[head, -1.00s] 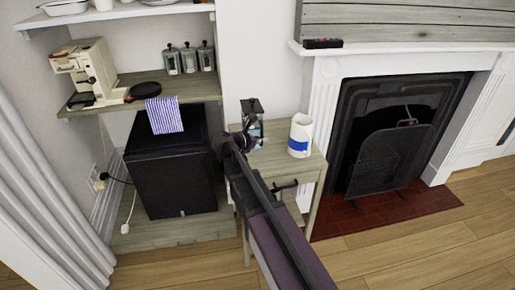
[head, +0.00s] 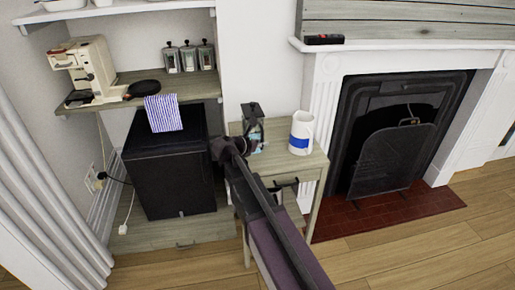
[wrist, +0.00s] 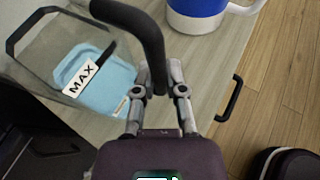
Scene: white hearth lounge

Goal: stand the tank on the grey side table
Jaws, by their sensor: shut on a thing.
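The tank (wrist: 50,45) is see-through grey with a dark rim, a "MAX" label, a light blue part and a black curved handle (wrist: 145,35). My gripper (wrist: 158,78) is shut on this handle in the wrist view. In the head view the tank (head: 252,122) is at the left back part of the grey side table (head: 290,165), beyond my gripper (head: 226,145). It looks roughly upright. I cannot tell whether its base touches the table top. My arm and gripper hide part of the table's left side.
A white mug with a blue band (head: 301,133) stands on the table, right of the tank. A black cabinet (head: 170,165) with a striped cloth (head: 162,113) is to the left. The fireplace (head: 385,130) is to the right. Bare table top lies in front of the mug.

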